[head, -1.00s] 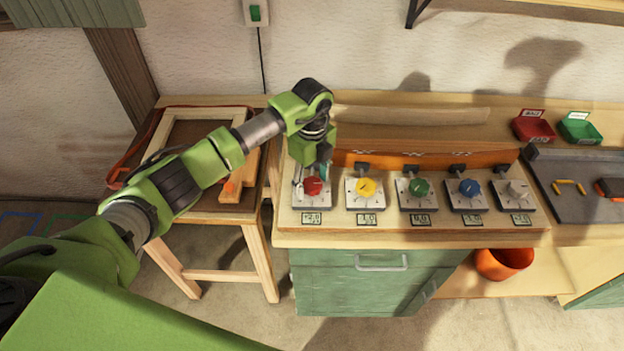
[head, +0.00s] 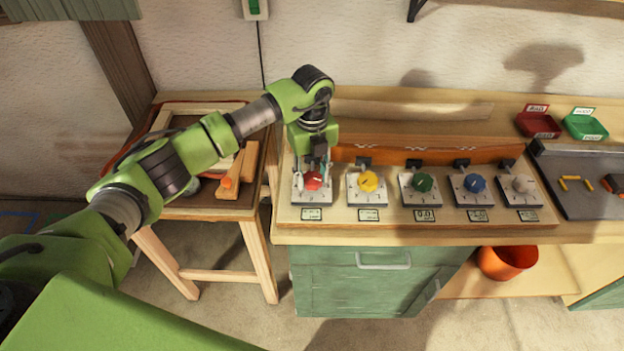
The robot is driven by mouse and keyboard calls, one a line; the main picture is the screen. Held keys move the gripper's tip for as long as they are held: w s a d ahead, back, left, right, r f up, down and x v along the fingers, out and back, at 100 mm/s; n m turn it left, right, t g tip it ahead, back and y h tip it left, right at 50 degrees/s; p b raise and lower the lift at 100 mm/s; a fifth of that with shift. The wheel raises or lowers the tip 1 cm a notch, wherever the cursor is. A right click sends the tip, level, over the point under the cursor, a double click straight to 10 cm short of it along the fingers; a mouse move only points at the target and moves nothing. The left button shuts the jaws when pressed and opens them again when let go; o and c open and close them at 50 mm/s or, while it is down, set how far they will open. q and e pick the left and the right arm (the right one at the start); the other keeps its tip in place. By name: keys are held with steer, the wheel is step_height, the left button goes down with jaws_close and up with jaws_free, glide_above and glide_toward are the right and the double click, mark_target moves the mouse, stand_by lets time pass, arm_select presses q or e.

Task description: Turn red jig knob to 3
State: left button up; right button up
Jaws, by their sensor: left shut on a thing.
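The red knob (head: 313,181) sits on the leftmost plate of a row of jig knobs on the workbench. My left gripper (head: 312,176) comes down over it from above and behind, its fingers at the knob. It is shut on the red knob. The fingers partly cover the knob and its dial. A small display (head: 311,214) lies in front of the red knob's plate; its figures are too small to read. My right gripper is not in view.
To the right stand a yellow knob (head: 369,181), a green knob (head: 423,183), a blue knob (head: 475,183) and a white knob (head: 523,183). A stool with a wooden frame (head: 205,205) stands left of the bench. Red (head: 538,125) and green (head: 585,127) trays sit at the back right.

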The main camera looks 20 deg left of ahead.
arm_select(q)
steer(key=m+b, duration=0.4)
steer(key=m, duration=0.1)
steer(key=shift+f+m, duration=0.15)
steer(key=shift+m, duration=0.15)
steer(key=m+b, duration=0.4)
steer(key=m, duration=0.2)
steer(key=shift+b, duration=0.35)
steer(key=m+b, duration=0.2)
steer(key=m, duration=0.3)
steer(key=shift+m+b, duration=0.4)
steer(key=m, duration=0.2)
steer(key=m+b, duration=0.1)
steer(key=m, duration=0.1)
steer(key=shift+r+m+b, duration=0.2)
steer(key=shift+m+b, duration=0.1)
steer(key=shift+m, duration=0.1)
steer(key=o, duration=1.1)
